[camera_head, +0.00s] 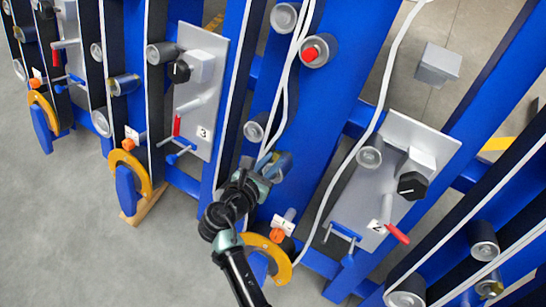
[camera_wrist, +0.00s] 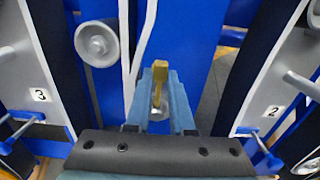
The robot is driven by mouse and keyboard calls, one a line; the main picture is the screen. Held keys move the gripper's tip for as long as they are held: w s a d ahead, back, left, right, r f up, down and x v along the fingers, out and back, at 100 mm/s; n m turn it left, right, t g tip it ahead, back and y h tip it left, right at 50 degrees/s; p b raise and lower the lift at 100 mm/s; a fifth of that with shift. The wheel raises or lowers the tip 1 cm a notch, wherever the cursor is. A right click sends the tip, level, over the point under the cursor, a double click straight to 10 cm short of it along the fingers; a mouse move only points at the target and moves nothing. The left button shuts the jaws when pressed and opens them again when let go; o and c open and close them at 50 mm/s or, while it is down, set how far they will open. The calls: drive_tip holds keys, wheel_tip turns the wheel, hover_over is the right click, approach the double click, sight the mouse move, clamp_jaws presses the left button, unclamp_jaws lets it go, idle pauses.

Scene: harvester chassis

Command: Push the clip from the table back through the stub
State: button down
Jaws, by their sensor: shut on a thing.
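My gripper (camera_head: 275,165) is in front of a blue upright post in the middle of the head view. In the wrist view my gripper (camera_wrist: 161,98) has its two blue-grey fingers closed on a small brass-yellow clip (camera_wrist: 160,76), which sticks up between them. A silvery shape shows below the clip between the fingers, and I cannot tell whether the clip passes through it. A grey round stub (camera_head: 255,127) juts from the post just above the gripper. A larger grey stub (camera_wrist: 97,43) shows at upper left in the wrist view. No table can be made out.
A red-tipped stub (camera_head: 318,50) sits higher up. Panel 3 (camera_head: 195,100) is on the left and panel 2 (camera_head: 385,185) on the right, with knobs and red-handled levers. White cables (camera_head: 380,90) hang nearby. A yellow ring (camera_head: 272,262) is beside my arm low down.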

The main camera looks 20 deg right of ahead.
drive_tip(key=shift+s+a+f+b, duration=0.25)
drive_tip(key=shift+a+f+b, duration=0.05)
drive_tip(key=shift+f, duration=0.35)
drive_tip(key=shift+s+a+f+b, duration=0.25)
drive_tip(key=shift+f+b, duration=0.1)
drive_tip(key=shift+f, duration=0.35)
drive_tip(key=shift+s+a+f+b, duration=0.2)
drive_tip(key=shift+a+f+b, duration=0.1)
drive_tip(key=shift+f, duration=0.35)
drive_tip(key=c, duration=0.7)
unclamp_jaws()
drive_tip(key=shift+r, duration=0.1)
drive_tip(key=p+v, duration=0.4)
drive_tip(key=v, duration=0.9)
drive_tip(key=shift+w, duration=0.1)
